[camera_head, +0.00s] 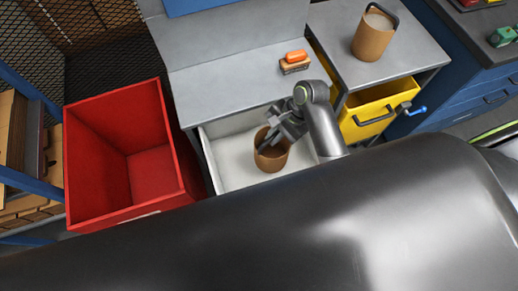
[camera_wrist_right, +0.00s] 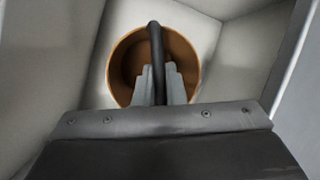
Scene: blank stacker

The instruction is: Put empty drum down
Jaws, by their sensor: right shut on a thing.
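The empty drum is a brown open-topped cylinder (camera_head: 272,157) with a black handle, inside the white drawer (camera_head: 226,178) under the grey counter. In the right wrist view I look down into the drum (camera_wrist_right: 128,62), and its inside is bare. My right gripper (camera_head: 272,139) is shut on the drum's black handle, which runs between the fingers (camera_wrist_right: 160,88) over the opening. I cannot tell whether the drum's base touches the drawer floor. My left gripper is not in view.
A red open bin (camera_head: 95,185) stands left of the drawer. A second brown drum (camera_head: 372,38) with pale contents stands on the right counter above a yellow drawer (camera_head: 372,120). A brush with an orange top (camera_head: 295,60) lies on the grey counter (camera_head: 225,90).

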